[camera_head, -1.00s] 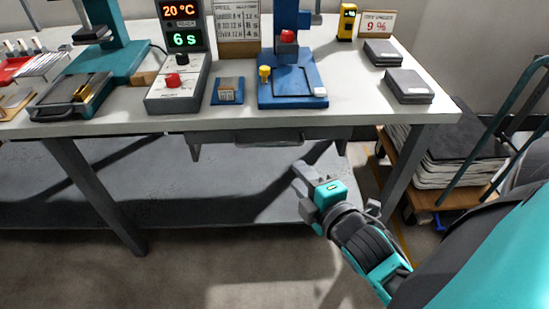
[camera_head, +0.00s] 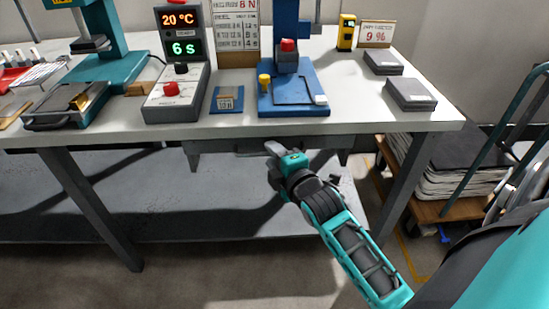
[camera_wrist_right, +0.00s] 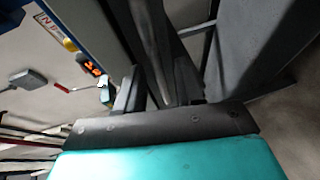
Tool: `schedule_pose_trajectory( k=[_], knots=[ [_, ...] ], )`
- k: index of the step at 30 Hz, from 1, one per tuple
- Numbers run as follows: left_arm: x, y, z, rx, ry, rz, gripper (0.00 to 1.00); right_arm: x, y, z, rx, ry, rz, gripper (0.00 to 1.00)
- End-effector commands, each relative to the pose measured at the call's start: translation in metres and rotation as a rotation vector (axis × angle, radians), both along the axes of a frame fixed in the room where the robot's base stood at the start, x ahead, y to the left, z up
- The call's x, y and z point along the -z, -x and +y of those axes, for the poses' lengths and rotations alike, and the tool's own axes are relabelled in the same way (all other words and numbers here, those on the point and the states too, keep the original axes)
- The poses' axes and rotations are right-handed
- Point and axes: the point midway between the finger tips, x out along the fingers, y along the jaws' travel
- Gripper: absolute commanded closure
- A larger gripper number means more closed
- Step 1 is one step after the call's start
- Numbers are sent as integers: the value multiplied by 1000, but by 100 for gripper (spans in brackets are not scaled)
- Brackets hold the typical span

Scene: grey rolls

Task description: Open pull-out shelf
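The grey pull-out shelf (camera_head: 215,146) hangs under the front edge of the white worktable, in the middle, and looks pushed in. My right gripper (camera_head: 273,154) is at the shelf's front, just below the table edge, and partly covers it. In the right wrist view, the two dark fingers of my right gripper (camera_wrist_right: 157,88) stand apart, with a long grey bar (camera_wrist_right: 148,40) running between them. The bar appears to belong to the shelf front; I see no clear grip on it. My left gripper is not in view.
The worktable (camera_head: 340,122) carries a blue press (camera_head: 290,95), a control box (camera_head: 178,95) and dark grey blocks (camera_head: 410,95). Table legs (camera_head: 95,210) stand at both sides. A cart with stacked sheets (camera_head: 450,170) is at the right. A lower grey shelf lies below.

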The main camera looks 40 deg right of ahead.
Motion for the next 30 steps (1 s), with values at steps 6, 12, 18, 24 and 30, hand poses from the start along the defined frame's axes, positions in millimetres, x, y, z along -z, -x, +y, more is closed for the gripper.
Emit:
schedule_pose_trajectory(
  k=[6, 12, 18, 24, 30],
  knots=[
    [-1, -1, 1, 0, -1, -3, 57, 0, -1, 0, 0, 0, 0, 63],
    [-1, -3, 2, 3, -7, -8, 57, 0, -1, 0, 0, 0, 0, 77],
    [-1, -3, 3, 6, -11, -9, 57, 0, -1, 0, 0, -1, 0, 96],
    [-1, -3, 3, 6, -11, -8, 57, 0, -1, 0, 0, -1, 0, 100],
    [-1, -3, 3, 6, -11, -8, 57, 0, -1, 0, 0, -1, 1, 100]
  ],
)
